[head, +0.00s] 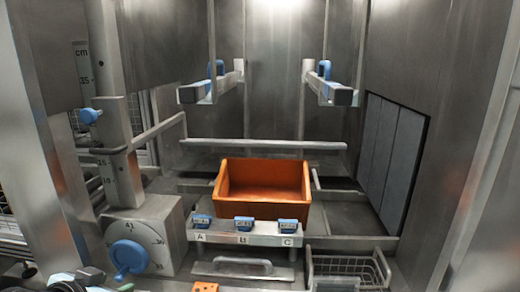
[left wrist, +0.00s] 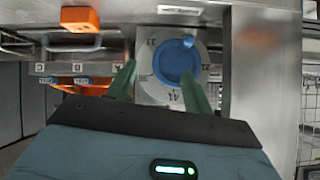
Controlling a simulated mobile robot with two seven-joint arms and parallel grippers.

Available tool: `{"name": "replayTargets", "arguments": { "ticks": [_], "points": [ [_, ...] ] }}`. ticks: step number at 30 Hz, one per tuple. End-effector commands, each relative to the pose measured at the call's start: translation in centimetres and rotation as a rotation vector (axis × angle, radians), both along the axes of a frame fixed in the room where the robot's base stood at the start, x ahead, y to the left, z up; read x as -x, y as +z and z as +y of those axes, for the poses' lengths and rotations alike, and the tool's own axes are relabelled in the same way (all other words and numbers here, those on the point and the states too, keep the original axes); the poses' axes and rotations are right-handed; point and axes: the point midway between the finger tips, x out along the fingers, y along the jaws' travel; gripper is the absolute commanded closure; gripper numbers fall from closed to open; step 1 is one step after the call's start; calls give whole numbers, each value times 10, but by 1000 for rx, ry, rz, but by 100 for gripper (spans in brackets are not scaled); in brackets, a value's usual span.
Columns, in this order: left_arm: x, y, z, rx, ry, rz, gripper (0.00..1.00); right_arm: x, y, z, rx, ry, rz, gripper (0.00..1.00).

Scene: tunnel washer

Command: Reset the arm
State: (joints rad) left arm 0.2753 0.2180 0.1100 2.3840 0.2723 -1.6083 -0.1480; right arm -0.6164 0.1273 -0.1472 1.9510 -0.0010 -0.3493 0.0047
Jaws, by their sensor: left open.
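My left gripper (head: 92,282) shows only in part at the bottom left of the head view. In the left wrist view its two green fingers (left wrist: 157,78) are spread apart with nothing held between them. A blue dial knob (head: 129,258) on a numbered grey plate (head: 168,232) stands just beyond the gripper. In the left wrist view the blue knob (left wrist: 174,62) appears between and beyond the fingers; I cannot tell how large the gap is. My right gripper is not in view.
An orange bin (head: 264,196) stands behind a shelf with blue-topped parts labelled A, B, C (head: 244,224). A wire basket (head: 348,268) is at the lower right. A vertical scale with a blue knob (head: 90,116) rises at the left. Two blue-handled bars (head: 330,88) project above.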

Motion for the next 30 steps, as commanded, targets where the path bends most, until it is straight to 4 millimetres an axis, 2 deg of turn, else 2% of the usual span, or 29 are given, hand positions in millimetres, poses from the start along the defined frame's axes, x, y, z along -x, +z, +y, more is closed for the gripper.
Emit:
{"name": "replayTargets", "arguments": {
  "ticks": [1, 3, 5, 9, 12, 18, 26, 30],
  "points": [
    [15, -29, -6, 2, 1, 64, 48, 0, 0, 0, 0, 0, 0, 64],
    [36, -62, -13, 4, 7, 142, 48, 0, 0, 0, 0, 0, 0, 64],
    [56, -88, -19, 6, 12, 206, 48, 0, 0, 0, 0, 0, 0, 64],
    [110, -144, -33, 10, 25, 356, 48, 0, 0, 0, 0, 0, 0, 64],
    [150, -174, -43, 11, 34, 456, 48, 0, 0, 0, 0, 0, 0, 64],
    [217, -211, -56, 15, 50, 606, 48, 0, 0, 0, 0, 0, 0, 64],
    [288, -235, -69, 18, 68, 754, 48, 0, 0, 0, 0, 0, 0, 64],
    [268, -251, -72, 32, 58, 670, 48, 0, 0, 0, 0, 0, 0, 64]
  ]
}}
